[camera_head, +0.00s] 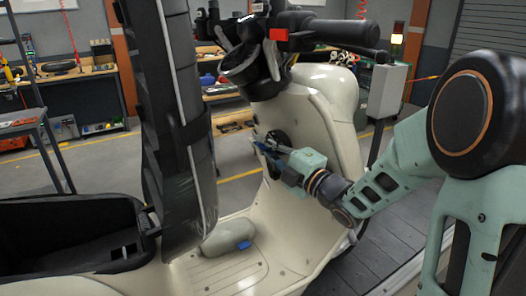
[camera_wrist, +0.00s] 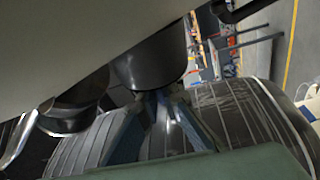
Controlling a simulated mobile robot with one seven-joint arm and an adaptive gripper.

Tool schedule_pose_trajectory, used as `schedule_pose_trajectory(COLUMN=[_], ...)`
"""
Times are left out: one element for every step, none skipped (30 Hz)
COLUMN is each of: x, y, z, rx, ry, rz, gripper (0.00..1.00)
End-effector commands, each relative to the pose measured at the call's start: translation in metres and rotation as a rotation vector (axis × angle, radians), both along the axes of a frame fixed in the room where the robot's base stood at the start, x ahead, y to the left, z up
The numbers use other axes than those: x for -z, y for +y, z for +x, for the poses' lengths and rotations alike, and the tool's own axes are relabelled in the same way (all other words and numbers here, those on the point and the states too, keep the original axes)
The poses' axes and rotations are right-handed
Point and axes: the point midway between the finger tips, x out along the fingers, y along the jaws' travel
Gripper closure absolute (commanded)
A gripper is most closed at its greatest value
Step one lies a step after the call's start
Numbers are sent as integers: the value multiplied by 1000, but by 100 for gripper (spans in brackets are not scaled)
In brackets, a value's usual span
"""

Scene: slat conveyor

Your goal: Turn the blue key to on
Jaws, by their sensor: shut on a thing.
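The cream scooter (camera_head: 322,92) stands in the middle of the head view, with a dark round lock fitting (camera_head: 276,137) on the inner face of its front shield. My gripper (camera_head: 263,147) reaches in from the right, its fingertips at this fitting. In the wrist view, my gripper's blue-grey fingers (camera_wrist: 162,95) come together just below a dark cylinder (camera_wrist: 152,58). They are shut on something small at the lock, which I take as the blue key. The key is mostly hidden by the fingers, so its angle cannot be told.
The scooter's handlebar (camera_head: 325,30) is above my gripper. The upright black seat (camera_head: 180,120) stands close to the left of it. A small blue item (camera_head: 243,245) lies on the footboard beside a rounded cream piece (camera_head: 226,236). Workbenches (camera_head: 85,95) stand behind.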

Motion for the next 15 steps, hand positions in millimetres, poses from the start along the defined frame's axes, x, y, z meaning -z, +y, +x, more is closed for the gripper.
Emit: schedule_pose_trajectory(x=[4,4,4,4,4,4,4,3,3,3,3,4,4,4,4], y=[0,0,0,-1,-1,-1,-1,-1,0,0,0,0,0,0,0], z=[0,0,0,0,0,0,0,0,0,0,0,0,0,0,0], rx=[2,3,4,4,5,5,6,6,7,7,8,8,9,9,10], ry=[-5,-9,-14,-17,-21,-27,-30,-34,-38,-42,-46,-49,-53,-56,-61], rz=[3,6,10,12,15,18,21,24,26,28,31,35,37,39,42], gripper=[100,100,100,100,100,100,100,100,100,100,100,100,100,100,100])
